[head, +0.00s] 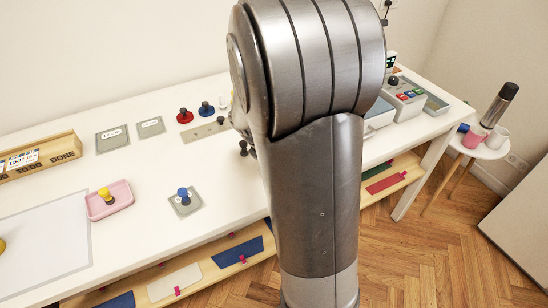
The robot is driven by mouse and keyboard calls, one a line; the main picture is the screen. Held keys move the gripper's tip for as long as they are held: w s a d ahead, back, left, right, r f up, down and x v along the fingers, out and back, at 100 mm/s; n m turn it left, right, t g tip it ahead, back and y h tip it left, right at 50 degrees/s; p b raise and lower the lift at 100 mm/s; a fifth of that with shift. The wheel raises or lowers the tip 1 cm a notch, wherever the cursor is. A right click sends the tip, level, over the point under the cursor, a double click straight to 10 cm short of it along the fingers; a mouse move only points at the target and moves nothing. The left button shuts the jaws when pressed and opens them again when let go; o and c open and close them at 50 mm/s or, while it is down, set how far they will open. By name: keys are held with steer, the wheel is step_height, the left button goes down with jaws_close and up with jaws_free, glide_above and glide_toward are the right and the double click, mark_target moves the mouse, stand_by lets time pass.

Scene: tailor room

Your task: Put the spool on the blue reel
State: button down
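A blue round reel (206,108) with a dark knob stands at the back of the white table, beside a similar red one (184,116). A small spool-like piece with a blue top (183,192) stands on a grey square mat at the front middle. Another with a yellow top (104,194) stands in a pink tray. I cannot tell which of these pieces is the task's spool. My arm fills the middle of the head view and hides part of the table behind it. My gripper is not visible.
The white table (150,240) has clear room between the pink tray (122,190) and the grey mat (190,207). A wooden box (68,153) stands at the left. Grey boxes with buttons (404,104) stand at the right. Small dark knobs (243,148) show beside my arm.

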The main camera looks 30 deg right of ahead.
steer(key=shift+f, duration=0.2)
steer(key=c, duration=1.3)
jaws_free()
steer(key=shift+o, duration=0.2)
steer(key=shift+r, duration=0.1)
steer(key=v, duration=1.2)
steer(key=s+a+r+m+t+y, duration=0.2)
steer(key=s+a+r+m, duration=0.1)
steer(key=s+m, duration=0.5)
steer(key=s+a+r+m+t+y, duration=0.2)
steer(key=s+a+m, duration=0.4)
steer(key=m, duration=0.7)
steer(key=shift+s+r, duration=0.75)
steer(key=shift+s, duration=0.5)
